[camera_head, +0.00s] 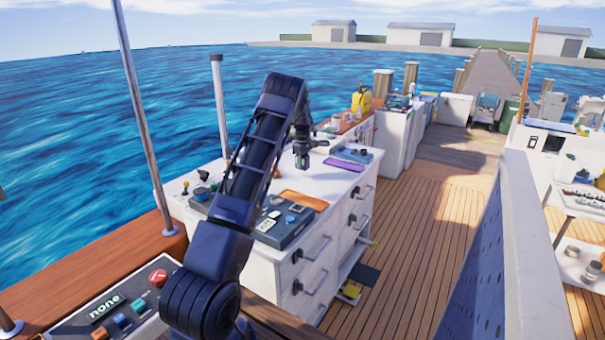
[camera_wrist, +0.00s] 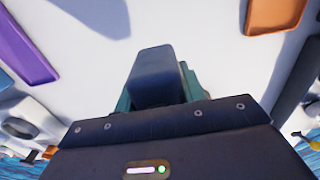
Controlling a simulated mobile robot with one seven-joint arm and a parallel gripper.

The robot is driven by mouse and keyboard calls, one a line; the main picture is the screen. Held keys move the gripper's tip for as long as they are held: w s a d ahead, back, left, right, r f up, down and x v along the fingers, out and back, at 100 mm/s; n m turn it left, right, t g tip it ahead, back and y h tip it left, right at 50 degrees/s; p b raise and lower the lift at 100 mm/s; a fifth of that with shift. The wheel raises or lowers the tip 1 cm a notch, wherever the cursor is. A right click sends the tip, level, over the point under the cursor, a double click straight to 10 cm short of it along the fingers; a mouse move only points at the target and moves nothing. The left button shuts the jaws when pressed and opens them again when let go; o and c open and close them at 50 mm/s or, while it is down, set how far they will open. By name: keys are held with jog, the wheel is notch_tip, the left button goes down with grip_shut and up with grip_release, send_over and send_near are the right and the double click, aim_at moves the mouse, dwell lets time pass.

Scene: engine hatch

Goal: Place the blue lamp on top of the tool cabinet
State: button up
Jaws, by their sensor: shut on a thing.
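My gripper (camera_head: 301,158) is over the white top of the tool cabinet (camera_head: 338,182), between the purple and orange trays. In the wrist view my gripper (camera_wrist: 156,92) has teal fingers shut on a dark blue, block-shaped thing (camera_wrist: 152,72), which appears to be the blue lamp. The fingers and wrist hide its lower part. In the head view the held thing is too small to make out. The bare white top shows beyond it in the wrist view. I cannot tell whether it touches the top.
A purple tray (camera_head: 342,164), an orange tray (camera_head: 303,200), a blue-grey tray (camera_head: 350,153) and a grey case (camera_head: 280,224) lie on the cabinet top. Small items (camera_head: 203,176) stand at its left end. Drawers (camera_head: 318,250) face the open wooden deck (camera_head: 410,225).

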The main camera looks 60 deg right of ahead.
aim_at(302, 179)
jog(key=shift+f, duration=2.6)
jog(key=shift+f, duration=0.1)
jog(key=o, duration=1.1)
notch_tip(302, 179, up, 12)
jog(key=shift+r, duration=0.1)
